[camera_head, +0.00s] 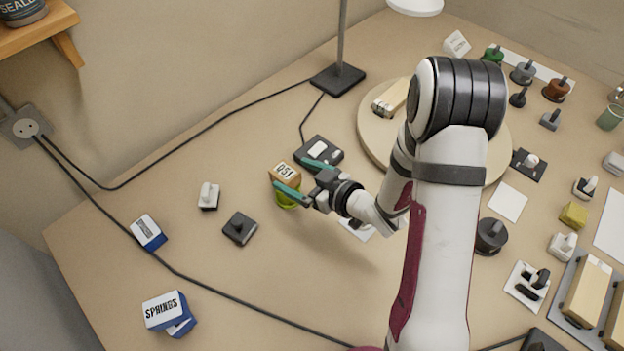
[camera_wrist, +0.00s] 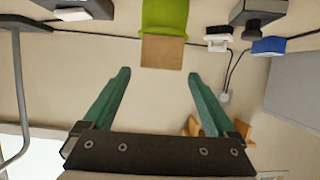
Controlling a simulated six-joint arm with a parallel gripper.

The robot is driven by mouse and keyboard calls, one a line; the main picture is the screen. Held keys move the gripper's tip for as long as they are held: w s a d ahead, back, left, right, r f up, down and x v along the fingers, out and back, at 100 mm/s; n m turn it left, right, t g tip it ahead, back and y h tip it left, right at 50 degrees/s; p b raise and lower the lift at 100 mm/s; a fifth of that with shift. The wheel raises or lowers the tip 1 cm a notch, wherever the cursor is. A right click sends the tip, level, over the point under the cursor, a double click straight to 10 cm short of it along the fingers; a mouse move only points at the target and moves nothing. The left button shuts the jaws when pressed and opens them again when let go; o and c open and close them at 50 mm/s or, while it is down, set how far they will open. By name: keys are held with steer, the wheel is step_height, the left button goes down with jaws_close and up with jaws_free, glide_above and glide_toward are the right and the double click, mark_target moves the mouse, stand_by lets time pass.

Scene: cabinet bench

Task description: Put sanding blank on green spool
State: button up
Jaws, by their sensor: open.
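The sanding blank (camera_head: 284,171), a small wooden block marked 051, sits on top of the lime-green spool (camera_head: 287,200) at the middle left of the bench. In the wrist view the blank (camera_wrist: 162,51) shows as a plain tan square against the green spool (camera_wrist: 165,17). My gripper (camera_head: 303,176) is open, its teal fingers apart beside the blank. In the wrist view the open gripper (camera_wrist: 160,80) has the blank centred just beyond its fingertips, with a gap on both sides. The lower part of the spool is partly hidden by a finger.
A black-and-white device (camera_head: 319,153) lies just behind the spool. A dark block with a knob (camera_head: 240,228) and a white switch (camera_head: 208,196) stand to the left. A round wooden board (camera_head: 376,145) and a lamp base (camera_head: 338,78) are behind.

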steer(key=s+d+r+m+g+h, duration=0.2)
steer(key=s+d+r+m+h, duration=0.3)
steer(key=d, duration=0.4)
steer(key=s+d+r+m+g+h, duration=0.2)
steer(key=s+d+m+h, duration=0.3)
steer(key=d, duration=0.4)
steer(key=s+a+r+m+g+y, duration=0.1)
steer(key=s+a+r+m+g, duration=0.1)
steer(key=s+a, duration=0.3)
steer(key=s+a+r+m+g+y, duration=0.1)
steer(key=s+a, duration=0.4)
steer(key=s, duration=0.8)
step_height(320, 180, up, 2)
steer(key=m+g, duration=0.1)
steer(key=g, duration=0.1)
steer(key=shift+a+m+g, duration=0.15)
steer(key=shift+m+g, duration=0.15)
steer(key=shift+g, duration=0.1)
